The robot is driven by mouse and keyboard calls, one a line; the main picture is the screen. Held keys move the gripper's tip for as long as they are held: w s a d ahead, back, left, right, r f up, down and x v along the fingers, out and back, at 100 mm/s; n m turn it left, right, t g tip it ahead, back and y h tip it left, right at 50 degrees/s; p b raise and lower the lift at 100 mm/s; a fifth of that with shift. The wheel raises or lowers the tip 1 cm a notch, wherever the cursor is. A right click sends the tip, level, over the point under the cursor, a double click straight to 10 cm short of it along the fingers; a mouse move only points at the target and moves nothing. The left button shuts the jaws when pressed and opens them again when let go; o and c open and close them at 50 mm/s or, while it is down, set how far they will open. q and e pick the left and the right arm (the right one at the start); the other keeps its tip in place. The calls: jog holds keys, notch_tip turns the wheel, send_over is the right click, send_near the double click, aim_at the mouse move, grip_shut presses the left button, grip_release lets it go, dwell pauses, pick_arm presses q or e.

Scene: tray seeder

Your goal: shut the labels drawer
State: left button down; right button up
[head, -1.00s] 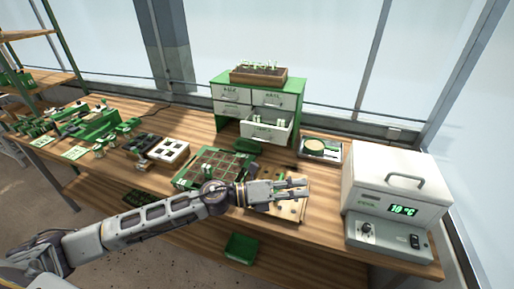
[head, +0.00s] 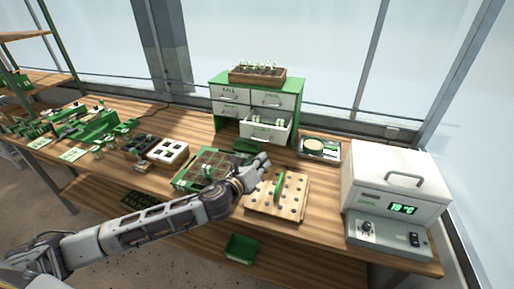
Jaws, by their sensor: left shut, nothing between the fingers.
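A green cabinet (head: 299,108) with white drawers stands at the back of the bench. Its lower right drawer (head: 264,132) is pulled out, with small white pieces showing inside; I take it for the labels drawer, though I cannot read its front. The other drawers look closed. My left gripper (head: 264,160) is shut and empty, in front of and below the open drawer, fingers pointing towards the back right. It looks apart from the drawer front. My right gripper is not in view.
A green block (head: 246,146) lies just before the drawer. A gridded tray (head: 188,179) is beside my left wrist, and a holed wooden board (head: 262,206) is in front. A small tray (head: 331,157) and a white box (head: 393,172) stand to the right. Seedlings (head: 258,73) top the cabinet.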

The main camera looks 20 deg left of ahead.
pick_arm(q)
jog(key=a+f+m+y, duration=0.2)
jog(key=a+m+y, duration=0.1)
jog(key=a, duration=0.3)
jog(key=shift+w+f+y, duration=0.2)
jog(key=shift+w+y, duration=0.1)
jog(key=shift+y, duration=0.6)
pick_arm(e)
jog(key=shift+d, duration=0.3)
pick_arm(q)
jog(key=shift+w+a, duration=0.1)
jog(key=w+f, duration=0.3)
jog(key=w, duration=1)
jog(key=shift+w+p, duration=0.25)
jog(key=shift+p, duration=0.2)
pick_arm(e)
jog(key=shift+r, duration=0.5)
pick_arm(q)
jog(key=shift+w, duration=0.1)
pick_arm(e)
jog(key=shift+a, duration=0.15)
